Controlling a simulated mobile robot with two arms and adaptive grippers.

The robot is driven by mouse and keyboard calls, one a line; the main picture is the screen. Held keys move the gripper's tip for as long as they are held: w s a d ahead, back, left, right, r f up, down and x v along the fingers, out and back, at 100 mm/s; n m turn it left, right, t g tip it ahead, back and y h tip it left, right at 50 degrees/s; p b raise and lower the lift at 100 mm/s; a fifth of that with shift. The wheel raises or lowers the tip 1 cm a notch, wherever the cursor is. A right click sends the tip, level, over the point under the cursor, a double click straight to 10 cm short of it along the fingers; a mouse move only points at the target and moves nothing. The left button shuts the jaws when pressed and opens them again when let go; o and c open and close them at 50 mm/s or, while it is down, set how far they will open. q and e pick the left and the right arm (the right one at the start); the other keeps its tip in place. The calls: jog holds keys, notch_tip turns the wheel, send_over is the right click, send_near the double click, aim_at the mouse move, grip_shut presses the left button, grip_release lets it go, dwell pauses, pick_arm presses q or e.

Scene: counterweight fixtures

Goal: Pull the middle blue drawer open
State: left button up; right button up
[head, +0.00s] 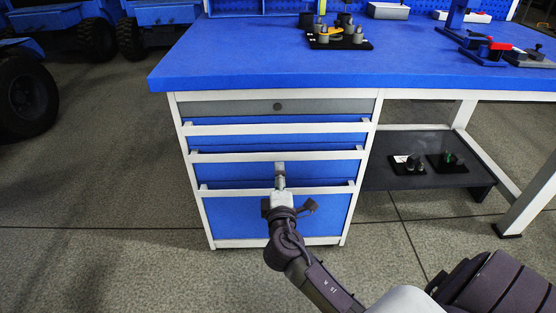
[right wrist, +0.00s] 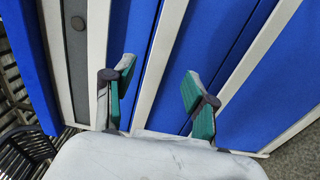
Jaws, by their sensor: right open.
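The cabinet under the workbench has a grey top drawer and blue drawers with white handle bars below it. The middle blue drawer (head: 235,170) looks closed, its white handle bar (head: 230,156) running along its top. My right gripper (head: 280,166) is in front of that drawer, near the bar's middle. In the right wrist view, my right gripper (right wrist: 158,78) is open, with a green-padded finger on each side of a white bar (right wrist: 164,45), apparently the middle drawer's. Contact cannot be told. My left gripper is out of view.
The blue worktop (head: 260,60) overhangs the drawers and carries a black tray (head: 338,42) of small parts. A dark lower shelf (head: 425,178) with small items is right of the cabinet. A table leg (head: 528,200) stands farther right. The floor in front is clear.

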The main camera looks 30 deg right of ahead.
aim_at(278, 157)
jog(key=b+x, duration=0.1)
jog(key=x, duration=0.8)
jog(key=shift+w+b, duration=0.1)
jog(key=shift+b, duration=0.25)
jog(key=shift+a+f, duration=0.1)
grip_shut()
